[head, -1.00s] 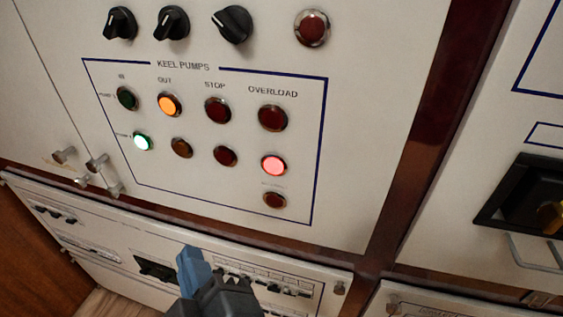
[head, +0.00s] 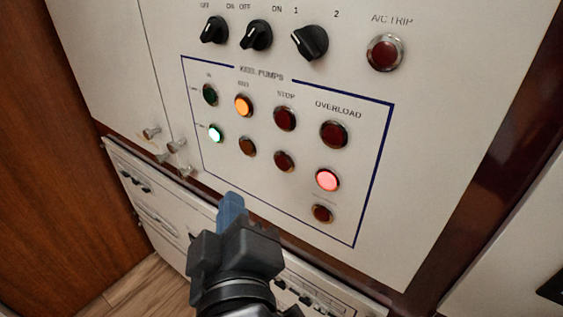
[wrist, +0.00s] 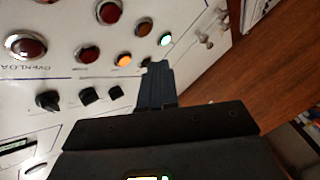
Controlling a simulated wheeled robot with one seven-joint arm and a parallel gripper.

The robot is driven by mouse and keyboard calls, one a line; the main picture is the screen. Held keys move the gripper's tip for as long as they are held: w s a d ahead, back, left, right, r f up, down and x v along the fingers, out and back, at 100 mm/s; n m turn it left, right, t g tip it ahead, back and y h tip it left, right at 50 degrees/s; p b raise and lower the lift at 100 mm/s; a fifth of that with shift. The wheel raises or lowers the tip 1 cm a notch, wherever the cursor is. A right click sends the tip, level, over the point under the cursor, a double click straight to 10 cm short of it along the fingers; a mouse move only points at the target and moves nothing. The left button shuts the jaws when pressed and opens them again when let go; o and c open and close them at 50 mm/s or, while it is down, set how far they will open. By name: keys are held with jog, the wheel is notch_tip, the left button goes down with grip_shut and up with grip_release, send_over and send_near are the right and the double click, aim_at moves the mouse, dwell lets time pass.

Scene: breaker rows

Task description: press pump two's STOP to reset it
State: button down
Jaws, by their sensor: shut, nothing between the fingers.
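The KEEL PUMPS panel (head: 300,210) is a blue-framed group of round buttons and lamps. In its lower row, pump two's STOP (head: 284,161) is a dark red, unlit button. It also shows at the top of the wrist view (wrist: 108,12). To its right the lower OVERLOAD lamp (head: 327,180) glows red. To its left are a dim amber OUT lamp (head: 247,146) and a lit green IN lamp (head: 215,133). My gripper (head: 232,197) is shut and empty, its blue fingers below and left of that STOP in the picture. I cannot tell its distance from the panel.
Pump one's red STOP (head: 284,118) is just above pump two's. A small red button (head: 322,213) sits under the lit overload lamp. Black rotary knobs (head: 255,35) and the A/C TRIP button (head: 385,53) are above. Small metal knobs (head: 177,146) stick out at left.

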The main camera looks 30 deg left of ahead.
jog(key=w, duration=0.7)
jog(key=shift+w+d, duration=0.3)
jog(key=shift+w, duration=0.1)
dwell(1.7)
jog(key=shift+w, duration=0.45)
jog(key=shift+w+d, duration=0.1)
jog(key=shift+w, duration=0.3)
dwell(0.6)
jog(key=shift+s, duration=0.85)
jog(key=shift+s, duration=0.1)
jog(key=s, duration=0.3)
jog(key=s+p, duration=0.1)
jog(key=shift+s+a, duration=0.25)
jog(key=shift+s, duration=0.15)
